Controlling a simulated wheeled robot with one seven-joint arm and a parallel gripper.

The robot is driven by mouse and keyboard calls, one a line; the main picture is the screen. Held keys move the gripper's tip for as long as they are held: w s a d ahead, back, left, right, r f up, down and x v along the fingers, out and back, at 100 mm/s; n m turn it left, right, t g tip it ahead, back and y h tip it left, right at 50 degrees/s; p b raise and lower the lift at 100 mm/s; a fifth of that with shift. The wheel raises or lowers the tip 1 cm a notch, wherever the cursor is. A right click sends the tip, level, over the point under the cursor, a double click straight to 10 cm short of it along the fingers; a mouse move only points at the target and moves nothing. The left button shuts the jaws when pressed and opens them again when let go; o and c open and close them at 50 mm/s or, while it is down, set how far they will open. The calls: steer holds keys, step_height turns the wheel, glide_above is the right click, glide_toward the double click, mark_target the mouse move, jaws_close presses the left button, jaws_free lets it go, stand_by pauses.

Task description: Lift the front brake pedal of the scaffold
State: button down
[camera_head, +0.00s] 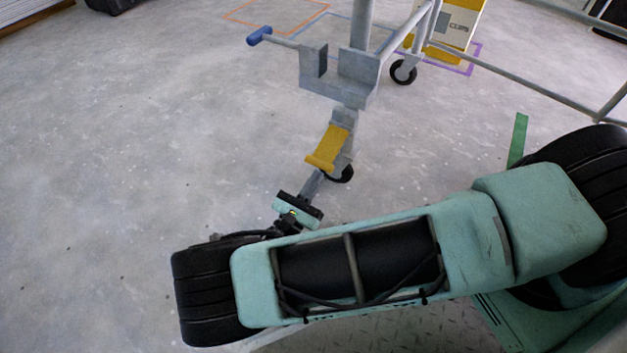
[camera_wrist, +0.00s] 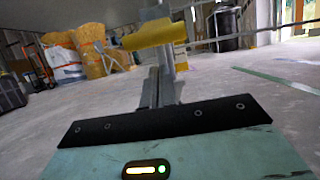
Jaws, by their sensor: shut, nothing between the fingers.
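The yellow brake pedal (camera_head: 331,146) sits over the front caster wheel (camera_head: 343,174) of the grey scaffold (camera_head: 340,88). It slopes down toward me. My gripper (camera_head: 314,180) is shut and empty, its fingertips just in front of and below the pedal's near edge. In the wrist view the pedal (camera_wrist: 154,35) is a wide yellow plate above and beyond my gripper's fingers (camera_wrist: 161,78). I cannot tell whether the fingertips touch it. The wheel's top is partly hidden behind the pedal.
A blue-handled lever (camera_head: 260,36) sticks out left of the scaffold post. Another caster (camera_head: 403,72) stands farther back. A yellow and white container (camera_head: 455,28) is behind it. A green floor strip (camera_head: 518,140) lies to the right. The floor at left is clear.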

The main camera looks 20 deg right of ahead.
steer(key=shift+a+r, duration=0.1)
steer(key=shift+r, duration=0.7)
steer(key=shift+s+a+r+p, duration=0.15)
steer(key=shift+r+p, duration=0.25)
steer(key=shift+p, duration=0.4)
steer(key=shift+r+g+y+p, duration=0.2)
steer(key=shift+g+y+p, duration=0.1)
steer(key=shift+p, duration=0.05)
step_height(320, 180, up, 9)
steer(key=g+y+p, duration=0.4)
steer(key=y+p, duration=0.1)
steer(key=p, duration=1.4)
glide_above(309, 158)
steer(key=s+a, duration=0.1)
steer(key=s, duration=0.3)
steer(key=shift+w+a+f, duration=0.15)
